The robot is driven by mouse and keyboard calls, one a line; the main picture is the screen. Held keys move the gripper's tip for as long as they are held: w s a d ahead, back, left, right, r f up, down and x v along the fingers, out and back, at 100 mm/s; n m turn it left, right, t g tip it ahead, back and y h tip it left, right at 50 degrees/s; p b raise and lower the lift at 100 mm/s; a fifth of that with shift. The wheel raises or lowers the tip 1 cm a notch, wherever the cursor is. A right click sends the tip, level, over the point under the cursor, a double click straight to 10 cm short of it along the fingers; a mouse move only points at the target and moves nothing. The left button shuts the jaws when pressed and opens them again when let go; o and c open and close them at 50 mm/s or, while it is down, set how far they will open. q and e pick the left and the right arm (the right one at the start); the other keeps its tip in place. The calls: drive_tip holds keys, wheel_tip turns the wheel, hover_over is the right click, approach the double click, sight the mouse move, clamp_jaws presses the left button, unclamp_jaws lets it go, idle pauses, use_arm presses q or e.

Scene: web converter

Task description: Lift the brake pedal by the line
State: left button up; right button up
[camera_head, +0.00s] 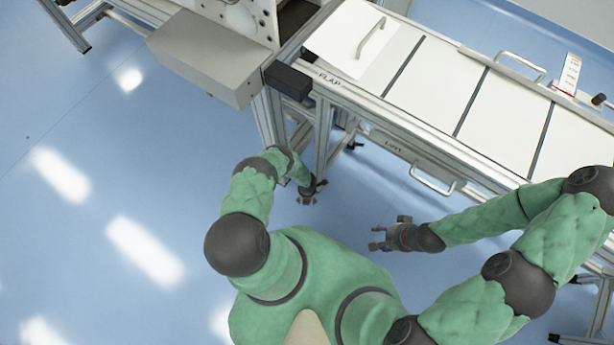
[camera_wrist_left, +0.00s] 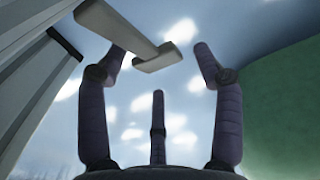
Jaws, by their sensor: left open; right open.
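In the left wrist view a pale grey bar with a flat crosspiece at its end, which looks like the brake pedal (camera_wrist_left: 122,32), comes in from the top left. Its end lies just beyond the fingertips of my left gripper (camera_wrist_left: 162,80), near the gap between the left and right fingers. Those fingers are spread, with nothing held; contact with the bar cannot be told. In the head view my left gripper (camera_head: 308,194) points down by the machine's legs, and the pedal cannot be made out. My right gripper (camera_head: 378,238) is open and empty over the floor.
A long white-panelled table (camera_head: 430,85) with metal handles and FLAP and LIFT labels runs to the right. A grey box (camera_head: 205,65) on the machine stands at upper left. Metal legs (camera_head: 322,135) are close to my left gripper. The blue floor (camera_head: 90,120) at left is clear.

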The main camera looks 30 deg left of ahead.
use_arm(q)
drive_tip(key=shift+f, duration=0.65)
use_arm(e)
drive_tip(key=shift+f, duration=0.4)
